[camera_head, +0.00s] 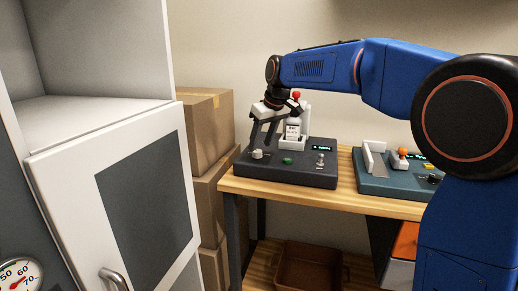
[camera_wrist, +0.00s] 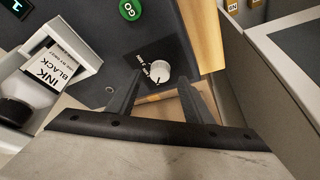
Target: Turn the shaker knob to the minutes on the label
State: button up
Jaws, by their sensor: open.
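The shaker (camera_head: 300,178) is a dark box on the wooden table. Its white knob (camera_head: 257,154) is at the front left corner; it also shows in the wrist view (camera_wrist: 162,71), with a small scale beside it. My gripper (camera_head: 262,143) points down just above the knob, open. In the wrist view its two fingers (camera_wrist: 160,82) stand on either side of the knob; I cannot tell whether they touch it. A white bottle (camera_head: 293,128) stands in the white holder. Its label (camera_wrist: 56,70) reads INK BLACK; the smaller line is not legible.
A green GO button (camera_head: 287,161), a small switch (camera_head: 320,160) and a lit display (camera_head: 322,148) are on the shaker. A second teal device (camera_head: 385,186) stands to the right. Boxes (camera_head: 205,130) and a white cabinet (camera_head: 110,210) are at the left.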

aim_at(257, 151)
jog(key=shift+x, duration=1.6)
jog(key=c, duration=1.1)
jog(key=shift+o, duration=0.2)
jog(key=m, duration=0.2)
jog(key=m+t+h, duration=0.1)
jog(key=m, duration=0.1)
jog(key=shift+s+a+m+h, duration=0.1)
jog(key=shift+a+m+h, duration=0.1)
jog(key=shift+m+h, duration=0.1)
jog(key=shift+a+m+h, duration=0.1)
jog(key=shift+m+h, duration=0.4)
jog(key=shift+m, duration=0.8)
jog(key=shift+a+m+h, duration=0.1)
jog(key=shift+m+h, duration=0.4)
jog(key=shift+m, duration=0.8)
